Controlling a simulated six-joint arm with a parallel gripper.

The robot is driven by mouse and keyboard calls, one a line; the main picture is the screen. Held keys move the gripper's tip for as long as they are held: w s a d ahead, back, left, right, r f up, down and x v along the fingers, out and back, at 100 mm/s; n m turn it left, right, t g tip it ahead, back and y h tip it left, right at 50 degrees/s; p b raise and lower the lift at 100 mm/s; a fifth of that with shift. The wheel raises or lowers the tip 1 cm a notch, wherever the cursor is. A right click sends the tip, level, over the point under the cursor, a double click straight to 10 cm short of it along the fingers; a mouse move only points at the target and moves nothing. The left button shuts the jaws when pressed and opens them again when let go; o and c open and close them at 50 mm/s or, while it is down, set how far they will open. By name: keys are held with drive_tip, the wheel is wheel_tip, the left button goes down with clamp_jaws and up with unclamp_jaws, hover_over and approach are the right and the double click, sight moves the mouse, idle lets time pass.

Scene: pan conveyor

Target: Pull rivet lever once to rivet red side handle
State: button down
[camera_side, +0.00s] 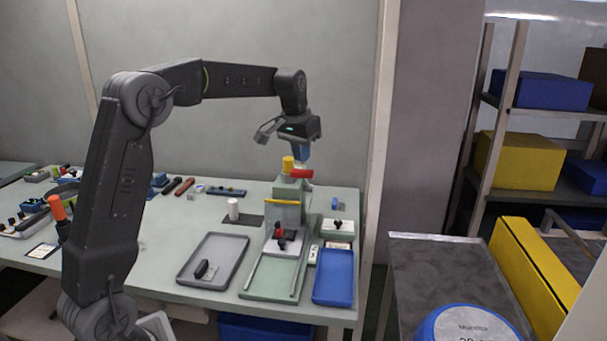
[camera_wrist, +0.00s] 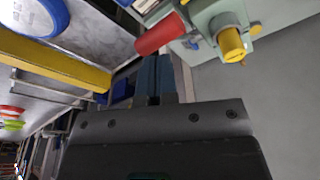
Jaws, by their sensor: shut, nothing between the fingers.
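The rivet lever shows as a red grip (camera_side: 301,174) on the right of the grey-green riveting press (camera_side: 286,190). In the wrist view the red grip (camera_wrist: 160,35) lies just beyond my fingertips. A yellow cap (camera_side: 288,163) tops the press, also seen in the wrist view (camera_wrist: 231,43). My gripper (camera_side: 303,154) is shut and empty, pointing down just above the red grip; its blue fingers (camera_wrist: 153,75) show together in the wrist view. I cannot tell whether they touch the lever. A small red part (camera_side: 280,232) with black pieces sits below the press front; its fit is unclear.
A green tray (camera_side: 262,291) lies before the press. A grey tray (camera_side: 232,283) with a black part is at its left, a blue tray (camera_side: 333,270) at its right. Shelving is at far right.

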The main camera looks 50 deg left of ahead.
sight(301, 175)
idle(0.5)
drive_tip(key=f, duration=0.6)
drive_tip(key=shift+s+d+f, duration=0.1)
drive_tip(key=shift+s+d, duration=0.2)
drive_tip(key=shift+s, duration=0.1)
drive_tip(key=shift+d, duration=0.15)
idle(0.4)
drive_tip(key=f, duration=0.1)
drive_tip(key=s+d+f, duration=0.1)
drive_tip(key=f, duration=0.3)
drive_tip(key=shift+s+d, duration=0.3)
drive_tip(key=shift+s, duration=0.05)
idle(0.5)
